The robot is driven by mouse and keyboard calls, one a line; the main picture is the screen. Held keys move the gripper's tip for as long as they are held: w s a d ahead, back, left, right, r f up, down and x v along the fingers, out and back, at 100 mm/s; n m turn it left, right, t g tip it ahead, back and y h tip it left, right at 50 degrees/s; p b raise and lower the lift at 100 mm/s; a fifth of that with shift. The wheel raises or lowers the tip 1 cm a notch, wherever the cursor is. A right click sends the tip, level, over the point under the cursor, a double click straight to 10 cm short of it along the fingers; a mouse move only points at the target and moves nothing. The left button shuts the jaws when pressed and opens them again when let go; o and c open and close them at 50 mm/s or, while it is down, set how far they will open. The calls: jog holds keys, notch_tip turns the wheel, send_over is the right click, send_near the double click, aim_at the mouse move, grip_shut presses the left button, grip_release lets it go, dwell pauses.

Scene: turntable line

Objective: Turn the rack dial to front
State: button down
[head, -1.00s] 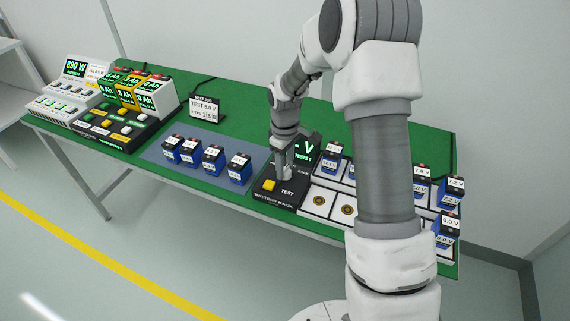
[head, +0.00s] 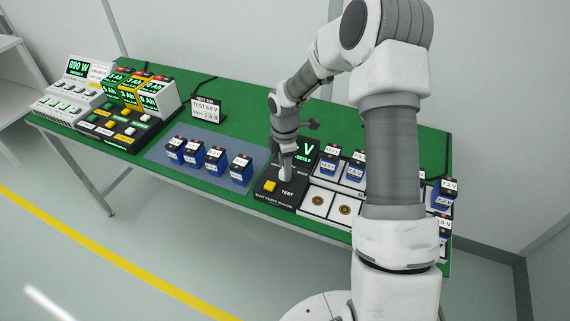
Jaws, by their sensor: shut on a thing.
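The battery rack (head: 266,210) is a black panel near the middle of the green table, with a yellow button (head: 269,187) marked TEST and a small green-lit display (head: 306,151). My gripper (head: 285,182) points down onto the panel, just right of and behind the button. It is shut on the rack dial, which is mostly hidden by the fingers, so its pointer and setting cannot be read. Part of the display and panel lettering is behind my arm.
Several blue batteries (head: 213,160) stand on a grey mat left of the rack. More batteries sit in white bays on the right, partly behind my arm. Two front bays (head: 331,205) are empty. A sign (head: 206,108) and lit instruments (head: 95,72) stand farther left.

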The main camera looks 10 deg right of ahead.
jog(key=shift+r+n+p, duration=0.1)
jog(key=shift+n+p, duration=0.25)
jog(key=shift+n, duration=0.55)
jog(key=shift+c, duration=2)
grip_release()
notch_tip(320, 180, up, 17)
jog(key=p, duration=0.1)
jog(key=shift+r, duration=0.15)
